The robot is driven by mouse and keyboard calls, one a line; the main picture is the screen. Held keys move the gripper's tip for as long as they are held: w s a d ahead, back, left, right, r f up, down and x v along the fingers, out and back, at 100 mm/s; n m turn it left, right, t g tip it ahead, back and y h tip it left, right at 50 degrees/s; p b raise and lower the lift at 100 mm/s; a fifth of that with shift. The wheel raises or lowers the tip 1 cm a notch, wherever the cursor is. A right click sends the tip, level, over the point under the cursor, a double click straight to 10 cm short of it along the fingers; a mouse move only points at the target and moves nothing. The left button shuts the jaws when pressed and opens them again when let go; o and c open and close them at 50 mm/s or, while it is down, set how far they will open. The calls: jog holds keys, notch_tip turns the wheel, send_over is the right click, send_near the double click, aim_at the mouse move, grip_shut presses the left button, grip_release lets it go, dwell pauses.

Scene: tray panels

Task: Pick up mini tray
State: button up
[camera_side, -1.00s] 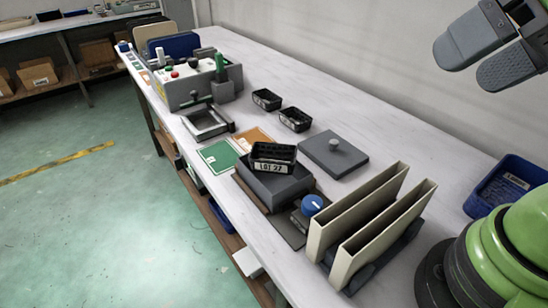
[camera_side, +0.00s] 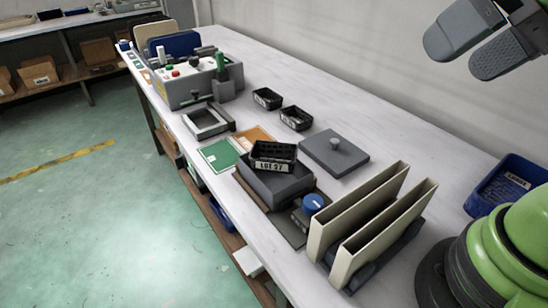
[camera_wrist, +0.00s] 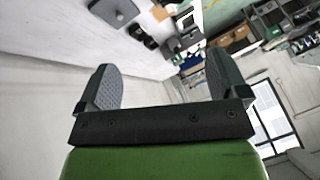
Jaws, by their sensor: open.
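Three small black mini trays show in the side view. One mini tray (camera_side: 272,151), with a white label on its front, sits on a dark grey block (camera_side: 274,184). Two more trays, a farther one (camera_side: 267,98) and a nearer one (camera_side: 296,118), lie flat on the bench behind it. My gripper (camera_side: 476,42) is at the upper right, high above the bench and well away from all the trays. Its two fingers are apart with nothing between them. The wrist view also shows the open gripper (camera_wrist: 165,88), with small dark trays (camera_wrist: 142,36) far off beyond it.
Two upright beige panels (camera_side: 378,215) stand in a rack at the near end. A grey lid with a knob (camera_side: 334,152) lies right of the labelled tray. A blue bin (camera_side: 507,186) is at right. A control box (camera_side: 186,83) stands at the far end. Bench along the wall is clear.

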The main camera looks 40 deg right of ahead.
jog(key=w+a+n+g, duration=0.15)
jog(key=w+n, duration=0.25)
jog(key=w, duration=0.4)
jog(key=n+g+h, duration=0.2)
jog(key=n+g, duration=0.3)
jog(key=n, duration=0.3)
send_over(274, 155)
jog(key=s+a, duration=0.2)
jog(key=f, duration=2)
jog(key=shift+w+d, duration=0.1)
jog(key=shift+d, duration=0.15)
jog(key=shift+d+f, duration=0.1)
jog(key=shift+f, duration=2.7)
jog(key=shift+f, duration=0.1)
jog(key=shift+c, duration=0.3)
jog(key=c, duration=1)
